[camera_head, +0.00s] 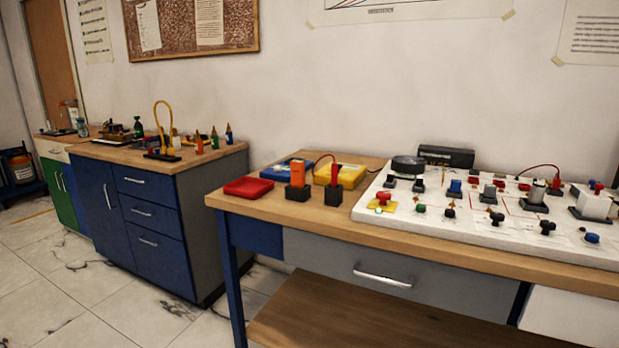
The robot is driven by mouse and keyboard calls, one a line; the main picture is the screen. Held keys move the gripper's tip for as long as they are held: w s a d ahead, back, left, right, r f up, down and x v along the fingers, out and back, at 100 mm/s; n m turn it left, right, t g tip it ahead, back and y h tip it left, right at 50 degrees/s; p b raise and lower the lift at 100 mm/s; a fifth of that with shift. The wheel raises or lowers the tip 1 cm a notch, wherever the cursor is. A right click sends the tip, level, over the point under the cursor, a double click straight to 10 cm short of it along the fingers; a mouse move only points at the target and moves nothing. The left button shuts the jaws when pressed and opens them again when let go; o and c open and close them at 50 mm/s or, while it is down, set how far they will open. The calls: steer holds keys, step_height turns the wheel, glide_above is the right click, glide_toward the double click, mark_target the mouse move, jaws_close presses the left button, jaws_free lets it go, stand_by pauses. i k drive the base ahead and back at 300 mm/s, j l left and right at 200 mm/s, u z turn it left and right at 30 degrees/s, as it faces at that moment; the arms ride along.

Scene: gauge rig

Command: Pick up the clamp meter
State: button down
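I cannot make out for certain which thing is the clamp meter. An upright orange and black device (298,174) stands near the left end of the workbench. Beside it on its right is a black block with a red upright piece (333,190), and a thin red lead arcs between the two. On the blue cabinet further back, a tall yellow loop (156,118) rises from a dark base. My gripper is not in view.
The wooden workbench (465,256) carries a red tray (248,187), a blue tray (274,174), a yellow tray (351,177) and a white panel (450,220) with many coloured knobs. The blue cabinet (143,187) stands left. Tiled floor (75,290) is open in front of it.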

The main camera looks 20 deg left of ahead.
mark_target(297, 168)
steer(key=u, duration=0.75)
